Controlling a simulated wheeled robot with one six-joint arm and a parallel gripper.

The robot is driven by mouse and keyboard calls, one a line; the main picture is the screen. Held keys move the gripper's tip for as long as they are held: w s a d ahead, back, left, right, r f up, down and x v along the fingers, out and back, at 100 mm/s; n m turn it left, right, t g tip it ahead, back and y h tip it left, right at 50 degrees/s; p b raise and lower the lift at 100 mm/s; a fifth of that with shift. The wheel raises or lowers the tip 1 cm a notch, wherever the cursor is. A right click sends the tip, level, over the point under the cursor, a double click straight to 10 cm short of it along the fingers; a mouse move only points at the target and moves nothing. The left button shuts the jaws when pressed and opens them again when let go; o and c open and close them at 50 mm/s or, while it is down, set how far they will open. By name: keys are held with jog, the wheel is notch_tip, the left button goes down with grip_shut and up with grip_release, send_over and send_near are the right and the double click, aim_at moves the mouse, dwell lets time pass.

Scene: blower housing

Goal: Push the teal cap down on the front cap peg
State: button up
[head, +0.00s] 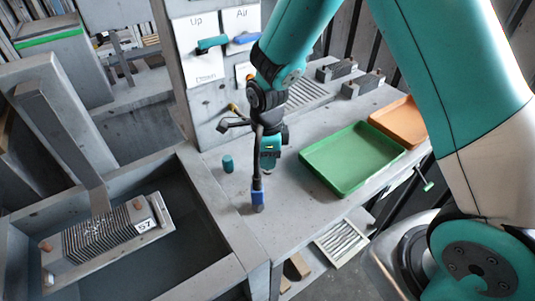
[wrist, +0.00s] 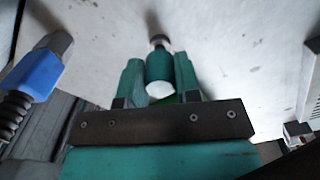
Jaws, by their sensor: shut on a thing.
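My gripper (head: 269,160) points down over the grey bench, left of the green tray. In the wrist view its two teal fingers (wrist: 159,72) are closed around a teal cylinder with a white near end, which I take as the teal cap (wrist: 159,66). A dark, metallic-looking tip (wrist: 160,42) shows just beyond the cap; whether it is the peg, and whether they touch, I cannot tell. In the head view the held cap is hard to make out. A separate short teal cylinder (head: 228,163) stands upright on the bench to the left of my gripper.
A blue piece (head: 257,196) on a dark stem is beside my gripper; it also shows in the wrist view (wrist: 40,75). The green tray (head: 337,184) and orange tray (head: 396,121) lie to the right. A sunken bin (head: 215,278) holds a finned block (head: 98,240).

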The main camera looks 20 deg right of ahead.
jog(key=shift+f, duration=0.15)
dwell(0.3)
jog(key=shift+f+b, duration=0.3)
jog(key=shift+f, duration=0.1)
jog(key=shift+f, duration=0.35)
dwell(0.7)
jog(key=o, duration=1)
jog(key=shift+c, duration=0.2)
notch_tip(320, 180, up, 18)
jog(key=b, duration=0.1)
jog(key=shift+f, duration=0.25)
